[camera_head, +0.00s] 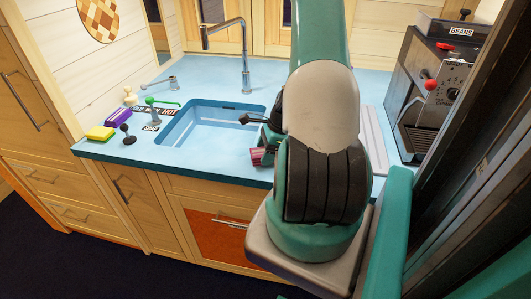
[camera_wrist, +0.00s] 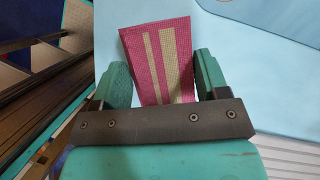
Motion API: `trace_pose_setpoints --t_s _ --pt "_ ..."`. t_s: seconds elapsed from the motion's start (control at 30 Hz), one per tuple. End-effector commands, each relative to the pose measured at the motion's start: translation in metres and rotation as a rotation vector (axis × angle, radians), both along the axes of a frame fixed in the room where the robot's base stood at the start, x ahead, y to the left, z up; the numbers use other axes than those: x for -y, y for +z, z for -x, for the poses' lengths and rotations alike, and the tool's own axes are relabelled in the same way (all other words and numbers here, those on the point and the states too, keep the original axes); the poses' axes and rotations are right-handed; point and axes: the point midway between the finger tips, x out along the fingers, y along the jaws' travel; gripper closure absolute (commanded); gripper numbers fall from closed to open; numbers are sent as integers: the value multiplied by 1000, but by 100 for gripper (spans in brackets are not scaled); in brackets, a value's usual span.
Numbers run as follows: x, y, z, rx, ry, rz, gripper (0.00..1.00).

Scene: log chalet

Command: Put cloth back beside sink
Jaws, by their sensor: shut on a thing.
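The pink cloth with beige stripes (camera_wrist: 150,42) is between the two green fingers of my gripper (camera_wrist: 162,68) in the wrist view. My gripper is shut on it. In the head view the cloth (camera_head: 257,157) shows as a small pink patch at the counter's front edge, right of the sink (camera_head: 180,131). My arm hides most of my gripper there. The sink's rim also shows at the upper right of the wrist view (camera_wrist: 275,12). I cannot tell whether the cloth touches the counter.
A coffee machine (camera_head: 425,90) stands at right. A ribbed drainboard (camera_head: 374,140) lies beyond my arm.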

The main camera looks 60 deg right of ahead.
Motion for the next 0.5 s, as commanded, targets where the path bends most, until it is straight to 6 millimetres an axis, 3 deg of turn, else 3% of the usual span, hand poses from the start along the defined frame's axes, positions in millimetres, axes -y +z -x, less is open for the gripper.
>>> trace_pose_setpoints --t_s 0.1,0.47,0.5 --pt "0 -11 0 0 1 0 51" --pt "0 -16 0 1 1 1 51" --pt "0 -16 0 1 1 1 30"
